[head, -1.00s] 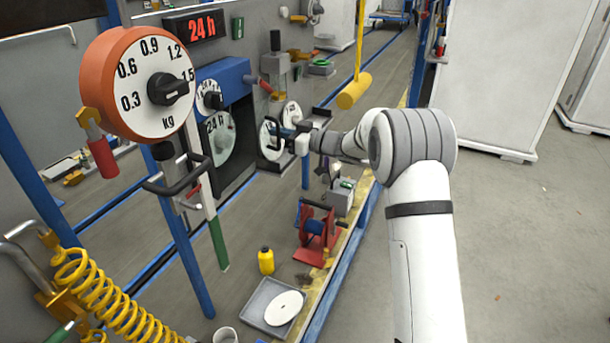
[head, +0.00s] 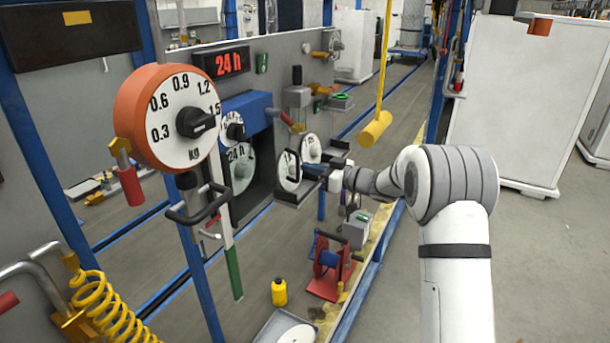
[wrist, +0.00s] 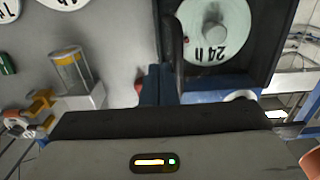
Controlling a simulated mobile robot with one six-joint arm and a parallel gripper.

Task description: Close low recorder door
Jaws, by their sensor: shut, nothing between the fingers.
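The low recorder is a dark case with a blue top (head: 246,104). Its front stands open and a white "24 h" dial (head: 241,166) shows inside; the dial also shows upside down in the wrist view (wrist: 214,28). In the wrist view the fingers (wrist: 157,86) lie beside a dark upright edge, probably the door; contact is unclear.
A large orange weight dial (head: 165,120) and a black looped handle (head: 200,208) stand left of the recorder. A yellow hanging bar (head: 376,129) is behind my arm. A red reel (head: 326,264) and yellow bottle (head: 279,292) sit below. Open floor lies right.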

